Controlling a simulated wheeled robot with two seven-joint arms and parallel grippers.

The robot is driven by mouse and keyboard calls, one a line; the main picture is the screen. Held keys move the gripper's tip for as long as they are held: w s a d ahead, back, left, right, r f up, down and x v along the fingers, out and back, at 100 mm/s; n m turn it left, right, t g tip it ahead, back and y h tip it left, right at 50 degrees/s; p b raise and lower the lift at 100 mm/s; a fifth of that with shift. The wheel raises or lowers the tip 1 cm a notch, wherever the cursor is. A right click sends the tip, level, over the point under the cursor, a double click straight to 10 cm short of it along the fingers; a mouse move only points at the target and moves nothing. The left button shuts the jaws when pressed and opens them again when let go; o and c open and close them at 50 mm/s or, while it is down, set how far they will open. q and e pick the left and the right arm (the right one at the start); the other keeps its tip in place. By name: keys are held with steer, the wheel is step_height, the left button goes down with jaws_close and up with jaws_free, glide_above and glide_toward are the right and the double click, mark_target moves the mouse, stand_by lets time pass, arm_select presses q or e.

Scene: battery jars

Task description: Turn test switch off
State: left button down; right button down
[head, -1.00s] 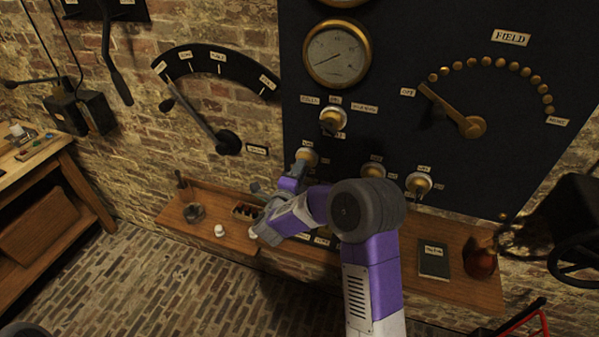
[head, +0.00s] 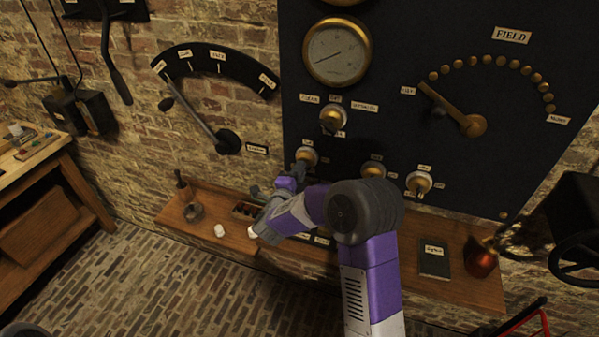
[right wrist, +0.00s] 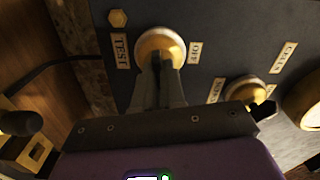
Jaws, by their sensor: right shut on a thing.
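The test switch (right wrist: 160,50) is a round brass and white knob on the dark panel in the right wrist view. A TEST label (right wrist: 122,52) is on its left and an OFF label (right wrist: 195,52) on its right. My right gripper (right wrist: 160,68) is shut on the knob's handle, which its fingers mostly hide. In the head view, my right gripper (head: 300,168) reaches up to the panel at the knob (head: 307,156) on the lower left. Which way the handle points cannot be told. My left gripper is not in view.
Other brass knobs sit close by on the panel: one above (head: 333,118) and two to the right (head: 373,170) (head: 419,183).

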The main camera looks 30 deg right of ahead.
steer(key=shift+n+p, duration=2.6)
steer(key=shift+n, duration=5.2)
steer(key=c, duration=1.2)
jaws_free()
